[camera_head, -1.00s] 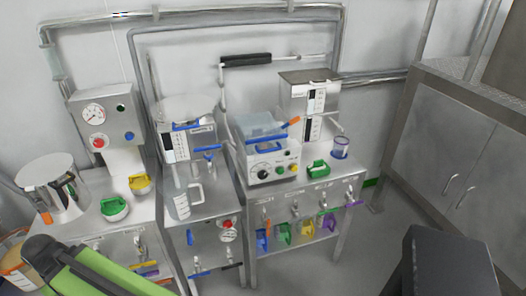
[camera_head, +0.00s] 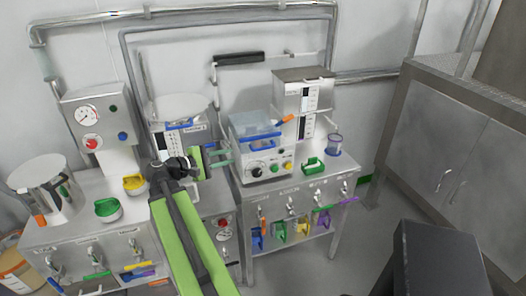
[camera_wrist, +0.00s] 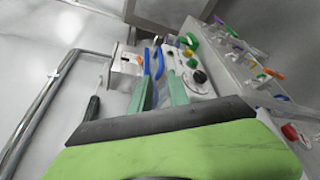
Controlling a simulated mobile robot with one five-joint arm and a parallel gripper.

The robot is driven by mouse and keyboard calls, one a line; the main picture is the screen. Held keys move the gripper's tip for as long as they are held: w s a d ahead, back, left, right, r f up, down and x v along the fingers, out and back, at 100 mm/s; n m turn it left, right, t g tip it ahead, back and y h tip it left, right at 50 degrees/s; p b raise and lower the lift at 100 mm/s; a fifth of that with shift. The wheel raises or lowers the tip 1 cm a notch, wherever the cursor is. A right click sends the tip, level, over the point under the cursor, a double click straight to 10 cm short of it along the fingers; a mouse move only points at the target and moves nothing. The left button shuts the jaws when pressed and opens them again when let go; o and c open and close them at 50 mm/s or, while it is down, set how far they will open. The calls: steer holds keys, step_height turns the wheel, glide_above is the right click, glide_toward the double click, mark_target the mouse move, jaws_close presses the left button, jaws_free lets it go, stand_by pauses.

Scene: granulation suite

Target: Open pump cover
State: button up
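The pump (camera_head: 262,160) is a white box with a black dial and coloured buttons on its front, standing on the right-hand steel table. Its clear cover (camera_head: 250,126) lies over the top and appears closed, with a blue handle (camera_head: 254,138) along the front. In the wrist view the pump (camera_wrist: 178,66) and the blue handle (camera_wrist: 147,68) lie just beyond my fingertips. My gripper (camera_head: 230,154) is left of the pump, its green fingers pointing right towards it.
A steel cabinet (camera_head: 440,140) is far right. A gauge column (camera_head: 98,125) and steel pot (camera_head: 44,187) are left.

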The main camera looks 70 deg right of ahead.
mark_target(261, 149)
steer(key=b+x, duration=0.3)
steer(key=x, duration=1.4)
steer(key=shift+d+f+b, duration=0.1)
steer(key=shift+d+b, duration=0.05)
steer(key=shift+b, duration=0.15)
steer(key=shift+c, duration=0.4)
jaws_close()
